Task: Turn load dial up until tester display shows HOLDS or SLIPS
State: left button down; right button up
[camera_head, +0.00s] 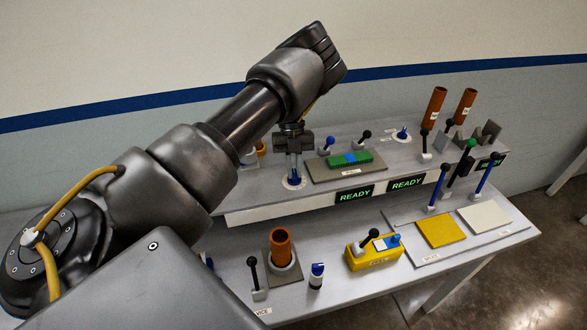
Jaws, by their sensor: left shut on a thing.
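My left gripper (293,166) reaches down from the upper left onto the raised shelf. Its fingers are shut on a blue dial (294,178) standing on a round white disc, and they hide part of it. Another blue dial (402,133) on a pale disc is farther right and free. Two dark displays on the shelf front, one left (354,194) and one right (407,182), both show READY in green. I cannot tell which display belongs to the held dial. My right gripper is not in view.
A green and blue block (350,160) lies on a grey plate right of the gripper, with black and blue levers close behind. Below stand an orange-brown cup (281,248), a black lever (256,276) and a yellow box (374,252). Yellow and white pads lie at right.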

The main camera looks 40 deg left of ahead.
pick_arm(q)
jog(key=m+y, duration=0.1)
jog(key=m, duration=0.2)
jog(key=shift+w+d+r+m+g, duration=0.1)
jog(key=shift+m+g, duration=0.3)
jog(key=m+y, duration=0.1)
jog(key=m, duration=0.1)
jog(key=m+y, duration=0.1)
jog(key=m, duration=0.2)
jog(key=shift+d+g+p, duration=0.15)
jog(key=shift+g+p, duration=0.15)
jog(key=m+y, duration=0.2)
jog(key=m, duration=0.3)
jog(key=shift+d+r+m, duration=0.1)
jog(key=shift+m, duration=0.3)
jog(key=shift+m+t+y+p, duration=0.45)
jog(key=shift+m+t+y, duration=0.35)
jog(key=shift+m, duration=1.4)
jog(key=c, duration=1.6)
grip_release()
jog(key=shift+o, duration=0.7)
jog(key=shift+d, duration=0.1)
